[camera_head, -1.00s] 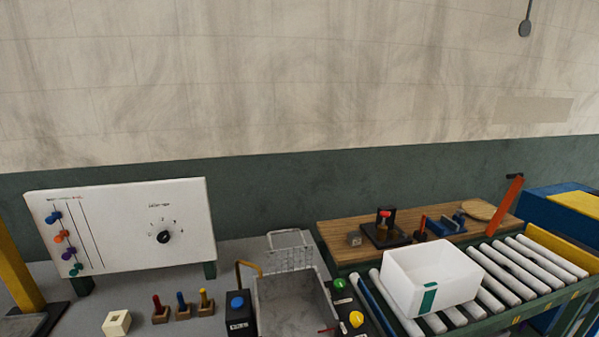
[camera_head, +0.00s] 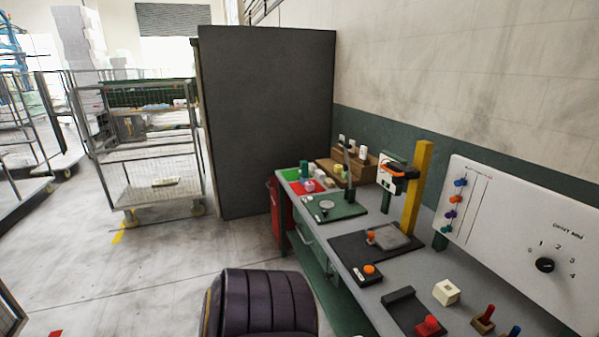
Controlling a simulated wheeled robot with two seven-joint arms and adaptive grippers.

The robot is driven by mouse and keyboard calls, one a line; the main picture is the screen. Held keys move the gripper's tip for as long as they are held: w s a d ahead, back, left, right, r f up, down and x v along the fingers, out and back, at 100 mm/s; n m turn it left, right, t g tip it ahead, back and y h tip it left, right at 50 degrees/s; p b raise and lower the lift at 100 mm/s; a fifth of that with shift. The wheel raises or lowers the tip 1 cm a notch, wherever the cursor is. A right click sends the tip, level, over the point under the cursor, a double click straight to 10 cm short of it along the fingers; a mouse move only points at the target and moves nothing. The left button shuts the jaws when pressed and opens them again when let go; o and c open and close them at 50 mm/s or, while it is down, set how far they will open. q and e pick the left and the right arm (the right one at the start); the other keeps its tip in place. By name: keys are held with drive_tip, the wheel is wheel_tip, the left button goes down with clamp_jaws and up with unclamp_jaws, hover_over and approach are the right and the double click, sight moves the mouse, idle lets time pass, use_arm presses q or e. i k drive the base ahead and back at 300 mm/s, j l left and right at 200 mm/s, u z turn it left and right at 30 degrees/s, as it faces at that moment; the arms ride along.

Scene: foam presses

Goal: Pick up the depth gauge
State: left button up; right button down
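I cannot pick out the depth gauge for certain. A green board (camera_head: 349,210) at the far left end of the grey bench carries a small round pale disc (camera_head: 326,205) and a thin upright grey piece (camera_head: 347,167); I cannot tell whether either is the gauge. Nearer, a press with a yellow column (camera_head: 417,190) has an orange and black head and a dark base with a grey plate (camera_head: 396,237). Neither of my grippers is in view.
A wooden rack (camera_head: 363,174) stands at the bench's far end. A white dial panel (camera_head: 520,228) stands at the right. A dark ribbed rounded shape (camera_head: 268,302) is low in front of the bench. A tall grey cabinet (camera_head: 267,110) and wire cart (camera_head: 150,155) stand beyond; floor left is open.

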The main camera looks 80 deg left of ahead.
sight(303, 163)
drive_tip(key=u, duration=2.45)
